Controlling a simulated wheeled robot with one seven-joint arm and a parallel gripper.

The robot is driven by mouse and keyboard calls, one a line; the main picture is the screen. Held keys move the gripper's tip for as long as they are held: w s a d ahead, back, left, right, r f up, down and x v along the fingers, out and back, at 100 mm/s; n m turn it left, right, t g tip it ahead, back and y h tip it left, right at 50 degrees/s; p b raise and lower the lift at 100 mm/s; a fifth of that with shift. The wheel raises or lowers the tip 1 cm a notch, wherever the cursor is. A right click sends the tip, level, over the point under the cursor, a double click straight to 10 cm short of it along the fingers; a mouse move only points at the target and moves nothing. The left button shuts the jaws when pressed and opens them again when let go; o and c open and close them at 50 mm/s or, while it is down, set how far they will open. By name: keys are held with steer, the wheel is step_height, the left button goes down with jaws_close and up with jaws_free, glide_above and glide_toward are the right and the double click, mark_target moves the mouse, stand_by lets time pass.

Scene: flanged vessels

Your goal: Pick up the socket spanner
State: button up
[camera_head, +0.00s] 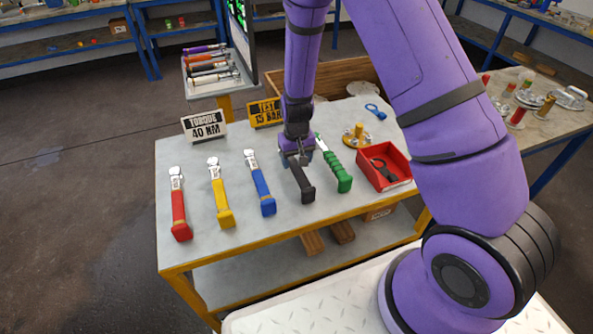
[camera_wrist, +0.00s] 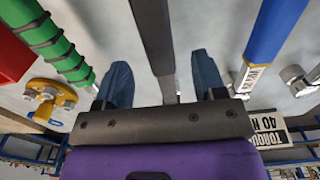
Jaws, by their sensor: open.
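Several long-handled tools with silver heads lie in a row on the grey table (camera_head: 240,240): red (camera_head: 180,215), yellow (camera_head: 221,203), blue (camera_head: 262,190), black (camera_head: 305,185) and green with dark rings (camera_head: 335,170). No label shows which is the socket spanner. My gripper (camera_head: 296,160) is open over the head end of the black-handled tool and hides that end. In the wrist view, the black-handled tool (camera_wrist: 153,35) runs between the two spread fingers of my gripper (camera_wrist: 160,85). I cannot tell whether they touch it.
A red tray (camera_head: 408,179) holds a dark item. A brass flanged piece (camera_head: 356,136) and a blue ring-ended tool (camera_head: 375,111) lie behind. Signs reading "TORQUE 40 NM" (camera_head: 204,125) and "TEST 15 BAR" (camera_head: 265,113) stand at the back. The green and blue tools flank my gripper.

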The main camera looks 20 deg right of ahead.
mark_target(296, 166)
steer(key=shift+w+f, duration=0.1)
steer(key=shift+f, duration=1.8)
steer(key=shift+c, duration=0.2)
steer(key=c, duration=1.1)
steer(key=shift+o, duration=0.2)
